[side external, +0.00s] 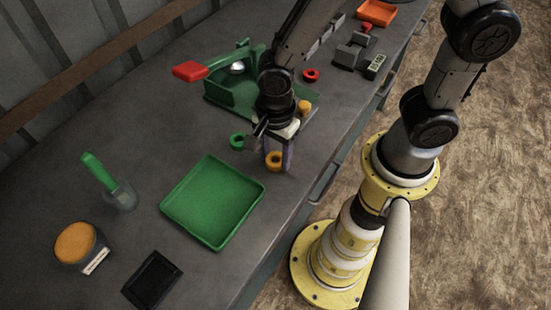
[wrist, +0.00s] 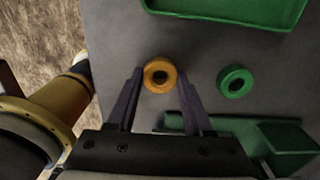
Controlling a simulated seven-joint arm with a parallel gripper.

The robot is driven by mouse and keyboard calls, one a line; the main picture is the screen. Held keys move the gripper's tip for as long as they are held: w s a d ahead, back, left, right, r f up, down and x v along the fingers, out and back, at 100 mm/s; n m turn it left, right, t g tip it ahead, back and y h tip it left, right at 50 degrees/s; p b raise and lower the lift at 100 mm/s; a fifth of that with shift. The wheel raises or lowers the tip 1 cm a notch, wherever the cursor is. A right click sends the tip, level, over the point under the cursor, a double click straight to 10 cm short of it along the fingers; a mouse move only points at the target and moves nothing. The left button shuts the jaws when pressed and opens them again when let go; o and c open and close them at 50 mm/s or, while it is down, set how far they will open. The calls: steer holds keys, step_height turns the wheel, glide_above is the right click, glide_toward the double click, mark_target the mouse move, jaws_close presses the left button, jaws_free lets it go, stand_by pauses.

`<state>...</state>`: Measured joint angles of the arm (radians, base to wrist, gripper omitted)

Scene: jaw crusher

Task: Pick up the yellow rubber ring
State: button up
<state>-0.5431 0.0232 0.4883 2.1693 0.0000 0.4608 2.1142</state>
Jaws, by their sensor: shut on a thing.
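The yellow rubber ring (wrist: 160,75) sits between the two fingertips of my gripper (wrist: 160,72) in the wrist view, one finger on each side. In the side view the same ring (side external: 274,161) shows low between the fingers of my gripper (side external: 275,157), which points down near the table's front edge. My gripper is shut on the ring. I cannot tell whether the ring is touching the table or just above it.
A green ring (side external: 237,141) lies close beside my gripper. The green crusher (side external: 225,92) with a red-ended lever (side external: 190,71) stands behind it. A red ring (side external: 311,75) lies farther back. An empty green tray (side external: 212,200) is at the front left, with bare table around it.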

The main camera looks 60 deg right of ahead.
jaws_close()
